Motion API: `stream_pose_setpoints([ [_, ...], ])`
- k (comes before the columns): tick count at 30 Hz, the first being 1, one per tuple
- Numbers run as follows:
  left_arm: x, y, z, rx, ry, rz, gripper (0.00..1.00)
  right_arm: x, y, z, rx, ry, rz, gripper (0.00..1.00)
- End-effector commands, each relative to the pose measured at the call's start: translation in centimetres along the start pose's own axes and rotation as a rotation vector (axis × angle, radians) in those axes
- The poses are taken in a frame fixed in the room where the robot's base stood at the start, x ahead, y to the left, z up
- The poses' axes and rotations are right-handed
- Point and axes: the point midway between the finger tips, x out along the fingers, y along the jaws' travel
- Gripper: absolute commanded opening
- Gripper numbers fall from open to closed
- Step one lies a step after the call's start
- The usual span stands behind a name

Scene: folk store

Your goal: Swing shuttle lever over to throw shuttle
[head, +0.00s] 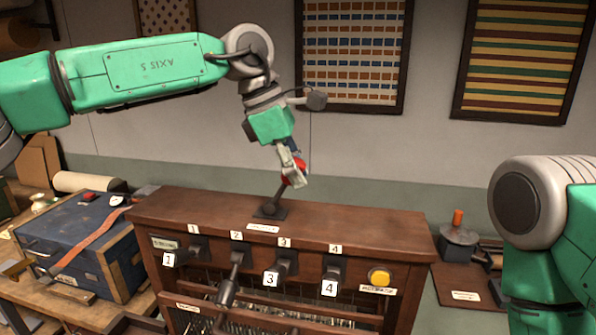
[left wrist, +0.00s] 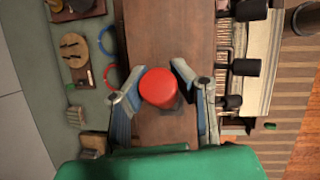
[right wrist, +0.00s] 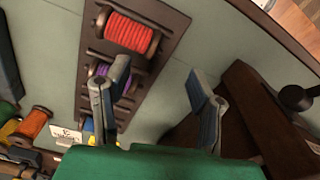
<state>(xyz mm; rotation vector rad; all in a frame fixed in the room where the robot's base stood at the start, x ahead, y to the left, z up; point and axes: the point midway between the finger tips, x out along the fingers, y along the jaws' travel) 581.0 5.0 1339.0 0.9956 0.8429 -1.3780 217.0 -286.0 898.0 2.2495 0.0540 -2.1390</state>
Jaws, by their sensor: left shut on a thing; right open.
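The shuttle lever (head: 277,196) stands on top of the dark wooden loom cabinet (head: 190,206). Its dark shaft rises from a small black base and tilts to the right, ending in a red knob (head: 300,167). My left gripper (head: 291,178) comes down from above and is shut on the red knob, partly covering it. In the left wrist view the knob (left wrist: 158,87) sits between the two fingers. My right gripper (right wrist: 158,78) is open and empty in the right wrist view; in the head view only its arm shows at the right edge.
The cabinet front carries several numbered levers (head: 286,264) and a yellow button (head: 379,278). A blue chest (head: 75,245) stands on the left. In the right wrist view, a rack with a red thread spool (right wrist: 130,32) lies close beyond the right fingers.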

Motion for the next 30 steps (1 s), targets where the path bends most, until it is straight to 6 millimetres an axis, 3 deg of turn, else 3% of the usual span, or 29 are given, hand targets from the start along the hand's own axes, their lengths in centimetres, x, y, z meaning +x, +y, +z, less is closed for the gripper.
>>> stream_pose_setpoints([
  [11, -1.1, 0.4, -1.0, -0.018, -0.110, -0.002, 0.00, 0.0, 0.0, 0.0, -0.001, 0.000, -0.001, 0.50],
  [30, -2.8, 1.0, -4.6, -0.070, -0.531, -0.046, 0.00, 0.8, 0.0, 0.1, -0.001, 0.000, 0.000, 0.50],
])
